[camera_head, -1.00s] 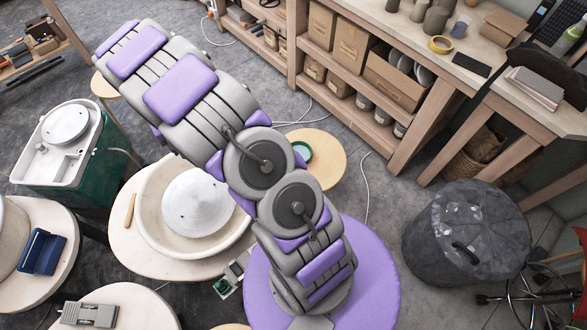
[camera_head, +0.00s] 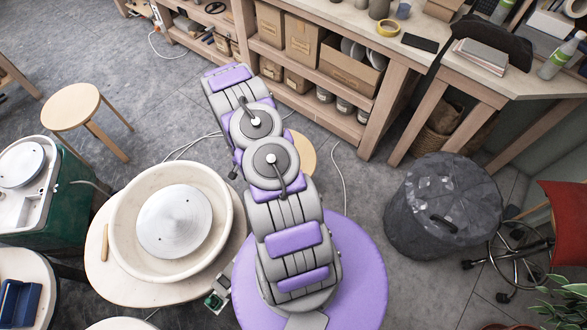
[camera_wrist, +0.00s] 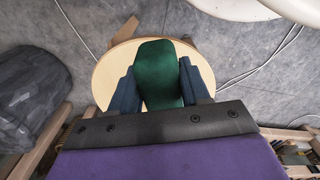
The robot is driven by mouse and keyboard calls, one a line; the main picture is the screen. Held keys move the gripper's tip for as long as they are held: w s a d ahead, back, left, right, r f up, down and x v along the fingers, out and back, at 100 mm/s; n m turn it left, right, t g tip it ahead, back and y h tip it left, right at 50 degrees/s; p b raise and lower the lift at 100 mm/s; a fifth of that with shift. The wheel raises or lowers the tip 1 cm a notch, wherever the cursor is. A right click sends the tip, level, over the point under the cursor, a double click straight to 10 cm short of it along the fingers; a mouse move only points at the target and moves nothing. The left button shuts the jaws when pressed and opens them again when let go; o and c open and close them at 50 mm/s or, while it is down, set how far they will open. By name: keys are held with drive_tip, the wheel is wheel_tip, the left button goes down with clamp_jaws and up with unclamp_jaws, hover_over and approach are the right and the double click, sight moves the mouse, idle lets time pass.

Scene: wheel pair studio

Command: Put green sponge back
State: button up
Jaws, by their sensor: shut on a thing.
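The green sponge (camera_wrist: 158,72) is between the two dark blue fingers of my gripper (camera_wrist: 160,82) in the wrist view. My gripper is shut on it. Behind the sponge in that view is the round pale wooden top of a stool (camera_wrist: 108,72). I cannot tell whether the sponge touches the stool or is held above it. In the head view my arm hides the gripper and sponge, and much of the stool (camera_head: 304,152) too.
A potter's wheel with a cream basin (camera_head: 128,232) stands left of my arm. Wooden shelving (camera_head: 375,100) lines the back. Another stool (camera_head: 72,108) stands at the left. Grey floor is open between them.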

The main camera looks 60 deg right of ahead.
drive_tip(key=shift+s+d+f+m, duration=1)
drive_tip(key=shift+s+f, duration=1)
drive_tip(key=shift+s, duration=2.7)
drive_tip(key=shift+s+d+f+m, duration=1)
drive_tip(key=shift+s+f, duration=1)
drive_tip(key=shift+s, duration=2.65)
drive_tip(key=w+d+b, duration=0.1)
drive_tip(key=w+d, duration=0.1)
drive_tip(key=d, duration=0.2)
drive_tip(key=w+d+f, duration=0.1)
drive_tip(key=w+d, duration=0.2)
drive_tip(key=d, duration=0.1)
drive_tip(key=w+d+b, duration=0.1)
drive_tip(key=w+d, duration=0.1)
drive_tip(key=d, duration=0.2)
drive_tip(key=shift+w+d+f+b, duration=0.25)
drive_tip(key=shift+w+d+b, duration=0.05)
drive_tip(key=shift+w+d, duration=0.1)
wheel_tip(320, 180, down, 4)
drive_tip(key=shift+d+r+b, duration=0.1)
drive_tip(key=shift+r+b, duration=0.1)
drive_tip(key=shift+b, duration=0.65)
drive_tip(key=shift+r, duration=0.1)
drive_tip(key=o, duration=1.1)
drive_tip(key=shift+o, duration=0.2)
